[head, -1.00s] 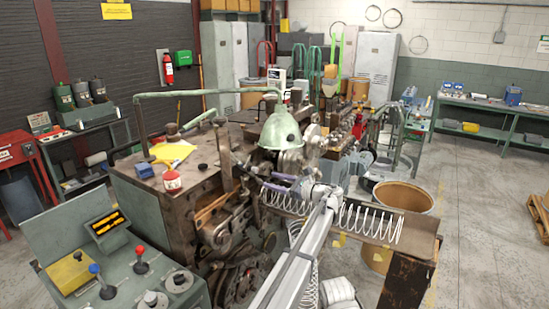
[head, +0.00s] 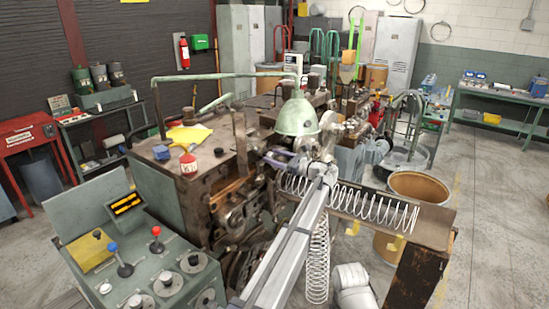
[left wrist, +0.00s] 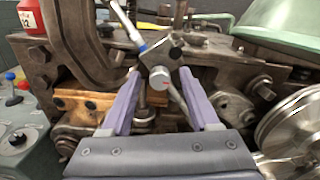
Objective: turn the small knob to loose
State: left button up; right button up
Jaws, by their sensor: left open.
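In the head view my left gripper (head: 277,160) is at the machine's front, below the green lamp shade (head: 297,117). The knob is too small or hidden to make out there. My right gripper is not in view.
A control panel (head: 150,262) with levers and dials stands at the lower left. Coil springs (head: 380,208) lie on a brown chute (head: 436,222) to the right, beside a brown drum (head: 418,186). A wheel (left wrist: 290,130) lies right of my gripper.

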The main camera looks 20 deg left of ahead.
pick_arm(q)
jog(key=shift+c, duration=0.4)
grip_shut()
